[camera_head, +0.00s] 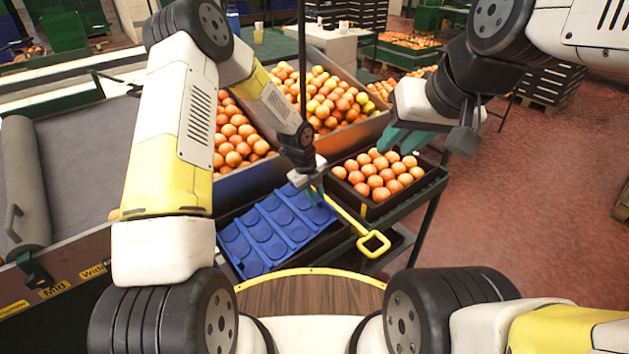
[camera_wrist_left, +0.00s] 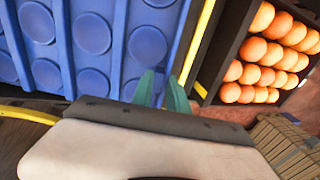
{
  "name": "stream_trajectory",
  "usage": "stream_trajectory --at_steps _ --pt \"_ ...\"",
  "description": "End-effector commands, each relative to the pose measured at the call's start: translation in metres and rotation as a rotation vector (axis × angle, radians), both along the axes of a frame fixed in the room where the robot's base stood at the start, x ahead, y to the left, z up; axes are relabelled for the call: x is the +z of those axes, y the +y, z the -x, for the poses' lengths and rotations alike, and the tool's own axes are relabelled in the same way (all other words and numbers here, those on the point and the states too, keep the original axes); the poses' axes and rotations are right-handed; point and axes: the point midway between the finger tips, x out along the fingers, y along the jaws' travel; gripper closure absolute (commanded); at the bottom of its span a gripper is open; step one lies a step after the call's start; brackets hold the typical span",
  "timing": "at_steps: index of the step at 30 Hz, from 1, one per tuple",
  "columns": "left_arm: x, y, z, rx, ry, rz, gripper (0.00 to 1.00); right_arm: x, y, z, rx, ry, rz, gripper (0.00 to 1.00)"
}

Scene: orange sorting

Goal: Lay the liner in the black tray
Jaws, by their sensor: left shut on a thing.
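The blue liner (camera_head: 262,238), a sheet with round cups, lies at a slant at the left end of the cart. My left gripper (camera_head: 315,190) is shut on its right edge; the teal fingertips also show in the left wrist view (camera_wrist_left: 163,92) at the edge of the liner (camera_wrist_left: 110,45). Black walls of a tray (camera_head: 335,240) show along the liner's lower right side. The liner covers most of that tray, so I cannot tell whether it lies flat inside. My right gripper (camera_head: 410,140), with teal fingers, hangs over the orange-filled tray; its finger gap is unclear.
A dark tray full of oranges (camera_head: 378,180) stands right of the liner, also in the left wrist view (camera_wrist_left: 262,65). A yellow handle (camera_head: 373,243) sticks out near the cart's front. Large bins of oranges (camera_head: 335,105) stand behind.

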Motion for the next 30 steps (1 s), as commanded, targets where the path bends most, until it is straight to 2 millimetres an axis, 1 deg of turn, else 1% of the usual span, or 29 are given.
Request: stream_trajectory --at_steps 1,3,10,15,16,17,18,19,27,30 --pt "-0.0070 -0.0009 0.0006 -0.001 0.001 0.000 1.00 0.0000 0.0000 0.0000 0.000 0.000 0.000 0.71" --pt "-0.0098 -0.0007 0.0001 -0.002 0.000 0.000 1.00 0.0000 0.0000 0.0000 0.000 0.000 0.000 0.71" --pt "-0.0099 -0.0003 0.0000 -0.001 0.000 0.000 1.00 0.0000 0.0000 0.0000 0.000 0.000 0.000 0.71" --pt "-0.0154 -0.0003 0.0001 -0.002 0.000 0.000 1.00 0.0000 0.0000 0.0000 0.000 0.000 0.000 0.71" --pt "-0.0149 -0.0003 0.0000 -0.002 0.000 0.000 0.75 0.0000 0.0000 0.0000 0.000 0.000 0.000 0.71" --pt "-0.0148 -0.0003 0.0000 -0.002 0.000 0.000 0.69 0.0000 0.0000 0.0000 0.000 0.000 0.000 0.71" --pt "-0.0147 -0.0003 0.0000 -0.002 0.000 0.000 0.61 0.0000 0.0000 0.0000 0.000 0.000 0.000 0.71" --pt "-0.0147 -0.0003 0.0000 -0.002 0.000 0.000 0.59 0.0000 0.0000 0.0000 0.000 0.000 0.000 0.71" --pt "-0.0143 -0.0003 0.0001 -0.001 0.000 0.000 0.59 0.0000 0.0000 0.0000 0.000 0.000 0.000 0.71" --pt "-0.0097 -0.0003 -0.0003 -0.001 -0.002 0.000 0.59 0.0000 0.0000 0.0000 0.000 0.000 0.000 0.71"
